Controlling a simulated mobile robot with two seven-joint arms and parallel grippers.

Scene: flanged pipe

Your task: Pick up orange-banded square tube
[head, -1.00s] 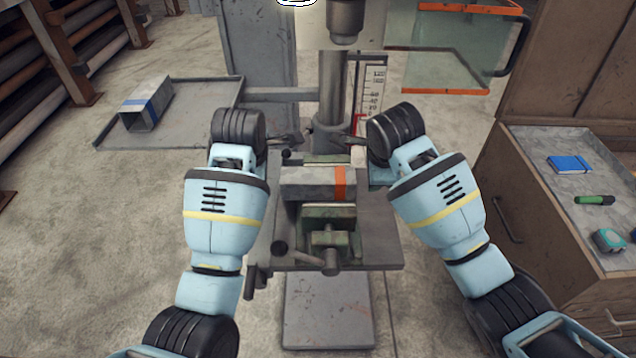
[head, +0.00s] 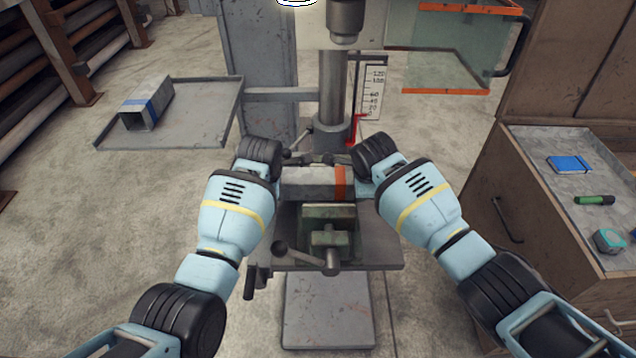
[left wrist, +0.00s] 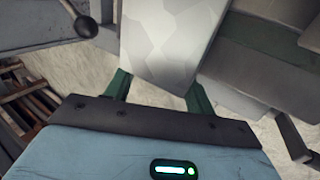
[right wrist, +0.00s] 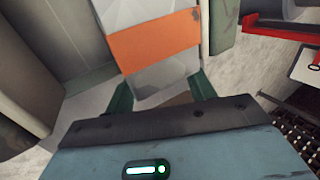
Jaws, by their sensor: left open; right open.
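The orange-banded square tube (head: 312,182) lies crosswise on the green vise (head: 328,215) of the drill press, its orange band near the right end. My left gripper (left wrist: 158,92) is open at the tube's left end; in the left wrist view the grey tube (left wrist: 170,40) runs between its green fingers. My right gripper (right wrist: 163,95) is open at the banded end; in the right wrist view the orange band (right wrist: 155,40) sits just ahead of its fingers, with the tube end between them. In the head view my wrists hide both fingertips.
A blue-banded square tube (head: 147,105) lies on a grey side tray (head: 205,115) at left. The drill column (head: 333,90) and a scale with a red pointer (head: 368,95) stand behind the vise. A cabinet at right holds a blue notebook (head: 569,164) and a green marker (head: 594,200).

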